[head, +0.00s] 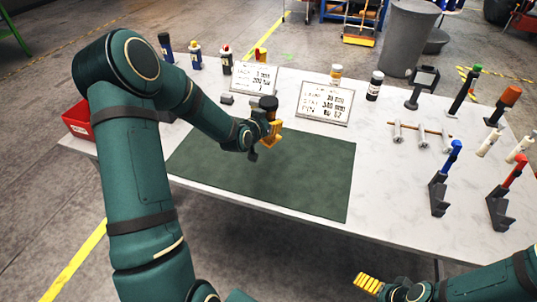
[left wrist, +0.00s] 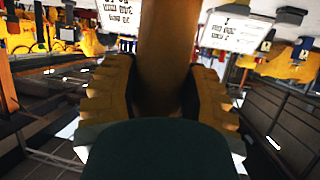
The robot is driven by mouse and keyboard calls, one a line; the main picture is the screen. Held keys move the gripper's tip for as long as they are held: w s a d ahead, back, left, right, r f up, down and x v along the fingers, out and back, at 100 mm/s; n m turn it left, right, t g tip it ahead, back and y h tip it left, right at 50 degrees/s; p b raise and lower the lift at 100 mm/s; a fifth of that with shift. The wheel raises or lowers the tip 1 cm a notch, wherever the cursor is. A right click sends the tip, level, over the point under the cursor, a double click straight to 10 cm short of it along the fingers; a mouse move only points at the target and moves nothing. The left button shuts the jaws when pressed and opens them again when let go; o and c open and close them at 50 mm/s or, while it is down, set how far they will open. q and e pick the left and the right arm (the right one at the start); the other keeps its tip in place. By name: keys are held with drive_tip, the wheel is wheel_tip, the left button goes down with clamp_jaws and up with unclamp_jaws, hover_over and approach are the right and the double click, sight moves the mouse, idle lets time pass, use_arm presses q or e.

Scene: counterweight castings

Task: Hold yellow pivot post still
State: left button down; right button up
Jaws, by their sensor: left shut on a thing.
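The yellow pivot post (left wrist: 165,50) fills the middle of the left wrist view as a broad yellow-brown shaft. It stands between the two ridged yellow fingers of my left gripper (left wrist: 160,100), which is shut on it. In the head view my left gripper (head: 266,132) is over the far part of the green mat, with a dark round top showing just above it. The post's lower end is hard to make out. My right gripper (head: 369,283), with ridged yellow fingers, is low at the bottom right, off the table's front edge; its opening is unclear.
The green mat (head: 312,185) is otherwise bare. Two printed signs (head: 324,103) stand behind it. Blue-handled (head: 440,180) and red-handled (head: 506,195) tools stand on dark bases at right. A rack with pale cylinders (head: 423,136) and several bottles are farther back. A red bin (head: 77,120) is at left.

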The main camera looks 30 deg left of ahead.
sight(269, 142)
use_arm(q)
drive_tip(key=shift+f, duration=2.7)
drive_tip(key=shift+f, duration=1.9)
drive_tip(key=shift+f+b, duration=0.1)
drive_tip(key=shift+b, duration=0.25)
drive_tip(key=shift+f, duration=0.1)
drive_tip(key=shift+c, duration=2.2)
unclamp_jaws()
